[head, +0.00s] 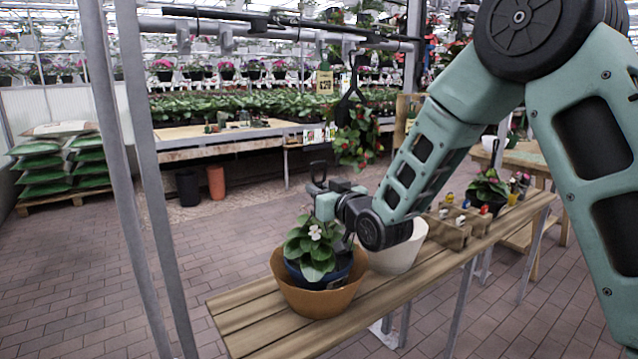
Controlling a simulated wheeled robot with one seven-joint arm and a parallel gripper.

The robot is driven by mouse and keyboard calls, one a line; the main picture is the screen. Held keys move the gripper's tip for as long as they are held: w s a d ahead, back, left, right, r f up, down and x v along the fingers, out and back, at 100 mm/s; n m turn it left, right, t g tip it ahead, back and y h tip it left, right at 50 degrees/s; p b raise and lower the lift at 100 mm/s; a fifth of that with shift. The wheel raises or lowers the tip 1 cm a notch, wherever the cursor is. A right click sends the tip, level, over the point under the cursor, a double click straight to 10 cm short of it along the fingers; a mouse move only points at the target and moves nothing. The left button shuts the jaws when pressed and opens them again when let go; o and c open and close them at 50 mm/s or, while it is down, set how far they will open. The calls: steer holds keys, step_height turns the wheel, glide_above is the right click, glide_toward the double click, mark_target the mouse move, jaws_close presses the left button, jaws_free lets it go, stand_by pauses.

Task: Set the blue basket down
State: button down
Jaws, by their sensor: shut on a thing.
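The blue basket (316,283) holds a leafy green plant (312,247) with a white flower. It shows within the rim of a wide orange-brown pot (316,301) on the slatted wooden bench. I cannot tell whether its base touches the inside of that pot. My gripper (327,205) is just above and behind the plant and is shut on the blue basket. The leaves and my wrist hide the fingertips and the exact grip.
A white pot (399,248) stands right beside the brown pot, under my wrist. A wooden caddy (452,228) and another potted plant (488,188) stand farther along the bench (245,309). The bench's near left end is bare. A grey post (150,180) rises at left.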

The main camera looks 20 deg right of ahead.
steer(key=shift+f, duration=1.45)
steer(key=shift+f+b, duration=0.2)
steer(key=shift+b, duration=0.1)
steer(key=c, duration=1.4)
jaws_free()
steer(key=shift+f, duration=0.1)
